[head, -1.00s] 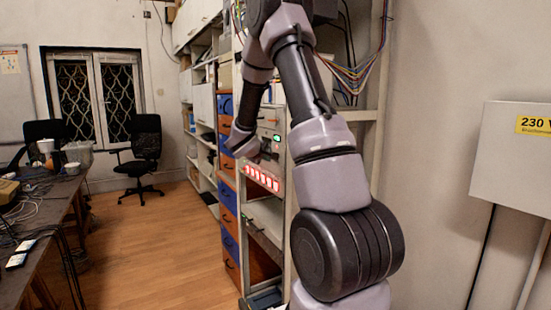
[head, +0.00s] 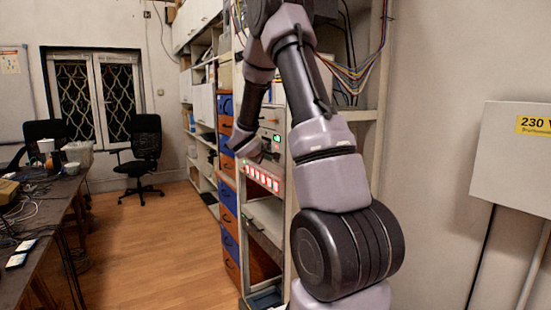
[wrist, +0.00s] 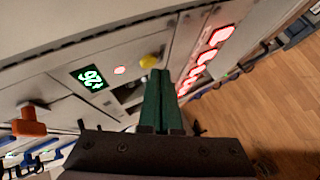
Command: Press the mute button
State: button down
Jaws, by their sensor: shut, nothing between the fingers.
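My gripper (wrist: 160,76) is shut and empty, its two green fingers side by side in the wrist view. The fingertips point at a grey equipment panel, just below a yellow round button (wrist: 149,61); I cannot tell whether they touch it. A small round red-lit button (wrist: 120,70) sits left of the yellow one. Left of that is a green-lit display (wrist: 92,78), which also shows in the head view (head: 277,138). No label for the mute button is readable, so I cannot tell for certain which button it is.
A row of red-lit switches (wrist: 207,53) lies right of my fingers; it also shows in the head view (head: 262,178). An orange-red knob (wrist: 30,121) sticks out at the left. Wooden floor (head: 150,250) is open left of the rack. A cluttered table (head: 50,215) stands far left.

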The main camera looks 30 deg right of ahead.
jog(key=shift+d, duration=0.5)
dwell(0.7)
jog(key=shift+a, duration=0.8)
jog(key=shift+a, duration=0.1)
jog(key=shift+s+a, duration=0.1)
jog(key=shift+a, duration=2.3)
